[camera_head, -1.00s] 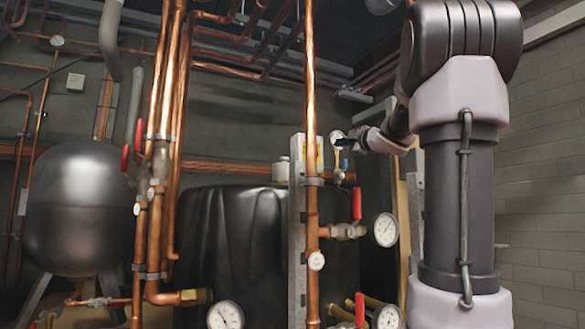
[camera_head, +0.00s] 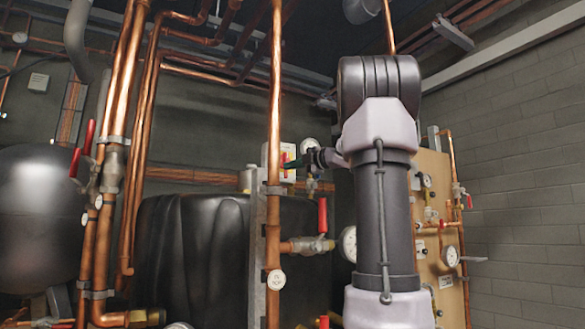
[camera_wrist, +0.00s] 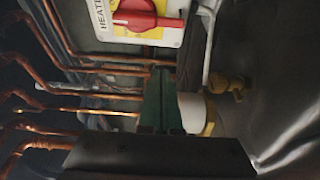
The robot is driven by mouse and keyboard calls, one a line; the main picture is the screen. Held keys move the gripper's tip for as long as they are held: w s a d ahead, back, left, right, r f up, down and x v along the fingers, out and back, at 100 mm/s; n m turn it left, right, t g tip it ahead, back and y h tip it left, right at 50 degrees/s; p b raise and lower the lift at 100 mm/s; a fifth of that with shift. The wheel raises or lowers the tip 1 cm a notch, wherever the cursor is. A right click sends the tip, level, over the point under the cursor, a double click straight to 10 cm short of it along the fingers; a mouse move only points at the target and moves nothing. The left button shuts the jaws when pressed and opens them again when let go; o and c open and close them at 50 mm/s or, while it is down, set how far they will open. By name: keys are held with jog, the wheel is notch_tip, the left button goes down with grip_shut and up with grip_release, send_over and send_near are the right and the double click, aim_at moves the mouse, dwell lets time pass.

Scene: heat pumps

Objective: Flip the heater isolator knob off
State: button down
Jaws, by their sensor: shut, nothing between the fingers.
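The heater isolator is a white and yellow box (camera_head: 290,172) on the grey post in the head view. Its red knob (camera_wrist: 140,14) is large at the top of the wrist view, partly cut by the frame edge. The knob's handle lies across the picture, crosswise to the label's lettering, which starts "HEAT". My gripper (camera_head: 290,164) is in front of the box in the head view. In the wrist view its green fingers (camera_wrist: 160,76) are shut and empty, with their tips below the knob in the picture, apart from it. The exact depth gap cannot be told.
A copper pipe (camera_head: 274,100) runs upright just left of the box. A gauge (camera_head: 308,146) is right of it, and a red-handled valve (camera_head: 322,216) is below. A black tank (camera_head: 195,245) stands behind. A board with gauges (camera_head: 430,172) is at the right.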

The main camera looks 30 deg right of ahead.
aim_at(286, 172)
jog(key=x, duration=0.8)
jog(key=d, duration=0.4)
jog(key=shift+s+d, duration=0.1)
jog(key=shift+s, duration=0.2)
jog(key=shift+d+f+n+g, duration=0.1)
jog(key=shift+d+n+g, duration=0.3)
jog(key=shift+n, duration=0.6)
jog(key=shift+d+n+h, duration=0.5)
jog(key=shift+d+n, duration=0.05)
jog(key=shift+n, duration=0.45)
jog(key=d+r+n+h, duration=0.1)
jog(key=n, duration=0.2)
jog(key=d+r+n+g+h, duration=0.1)
jog(key=n+h, duration=0.1)
jog(key=n, duration=0.2)
jog(key=d+r+n+h, duration=0.1)
jog(key=n+h, duration=0.1)
jog(key=n, duration=0.1)
jog(key=shift+w+d+g, duration=0.1)
jog(key=shift+d+g, duration=0.15)
jog(key=shift+g, duration=0.15)
jog(key=shift+n, duration=0.3)
